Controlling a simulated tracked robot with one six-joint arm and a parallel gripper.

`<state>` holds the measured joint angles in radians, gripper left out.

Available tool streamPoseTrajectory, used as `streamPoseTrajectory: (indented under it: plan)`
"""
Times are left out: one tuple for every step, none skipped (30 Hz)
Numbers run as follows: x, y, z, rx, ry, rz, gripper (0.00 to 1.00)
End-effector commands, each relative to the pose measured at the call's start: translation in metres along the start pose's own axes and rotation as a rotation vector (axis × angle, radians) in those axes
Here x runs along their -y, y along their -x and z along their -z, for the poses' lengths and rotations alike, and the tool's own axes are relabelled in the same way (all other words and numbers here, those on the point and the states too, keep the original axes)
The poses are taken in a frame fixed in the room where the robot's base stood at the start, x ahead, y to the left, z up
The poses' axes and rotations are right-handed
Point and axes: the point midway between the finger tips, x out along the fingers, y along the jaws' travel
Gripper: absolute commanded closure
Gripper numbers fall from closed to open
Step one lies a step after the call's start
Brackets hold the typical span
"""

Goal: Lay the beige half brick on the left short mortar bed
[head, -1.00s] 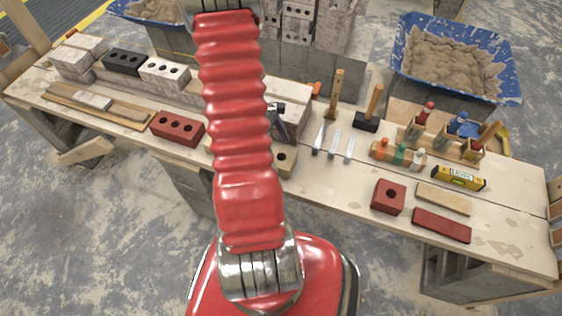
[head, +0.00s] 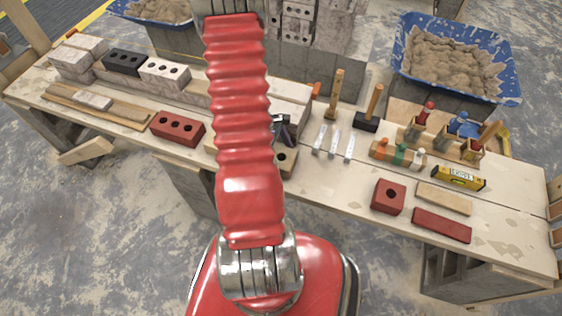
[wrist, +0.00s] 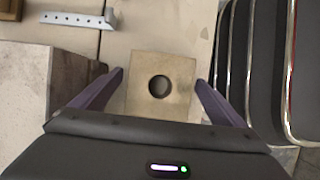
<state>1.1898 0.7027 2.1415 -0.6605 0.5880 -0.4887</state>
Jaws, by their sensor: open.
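The beige half brick (head: 288,160), a squarish block with one round hole, lies at the bench's front middle. It is partly hidden by my arm in the head view. It shows whole between my fingers in the wrist view (wrist: 146,98). My gripper (wrist: 160,80) is open, with one dark purple finger on each side of the brick and a gap on both sides. In the head view my gripper (head: 284,132) shows just above and behind the brick. The left short mortar bed cannot be made out; my arm covers part of the low block wall (head: 290,92).
A red three-hole brick (head: 177,128) lies left of my arm. A black brick (head: 123,61) and a white brick (head: 165,72) sit on the wall. A red half brick (head: 388,196) stands at the front right.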

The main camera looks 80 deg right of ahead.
Motion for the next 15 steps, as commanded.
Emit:
streamPoseTrajectory:
  plan:
    - [0.0000, 0.0000, 0.0001, 0.000, 0.000, 0.000, 0.06]
    - [0.0000, -0.0001, 0.0001, 0.000, 0.000, 0.000, 0.06]
    - [0.0000, -0.0003, 0.0002, 0.000, 0.000, 0.000, 0.06]
    - [0.0000, -0.0005, 0.0003, 0.000, 0.000, 0.000, 0.06]
    - [0.0000, -0.0008, 0.0004, 0.000, 0.000, 0.000, 0.06]
    - [0.0001, -0.0011, 0.0006, 0.000, 0.000, 0.000, 0.06]
    - [0.0001, -0.0015, 0.0007, 0.000, 0.000, 0.000, 0.06]
    - [0.0001, -0.0017, 0.0008, 0.000, 0.000, 0.000, 0.06]
    - [0.0001, -0.0022, 0.0010, 0.000, 0.000, 0.000, 0.06]
    - [0.0001, -0.0025, 0.0011, 0.000, 0.000, 0.000, 0.06]
    - [0.0001, -0.0027, 0.0012, 0.000, 0.000, 0.000, 0.06]
    - [0.0001, -0.0032, 0.0014, 0.000, 0.000, 0.000, 0.06]
    - [0.0002, -0.0035, 0.0015, 0.000, 0.000, 0.000, 0.06]
    - [0.0002, -0.0038, 0.0016, 0.000, 0.000, 0.000, 0.06]
    - [0.0002, -0.0041, 0.0018, 0.000, 0.000, 0.000, 0.06]
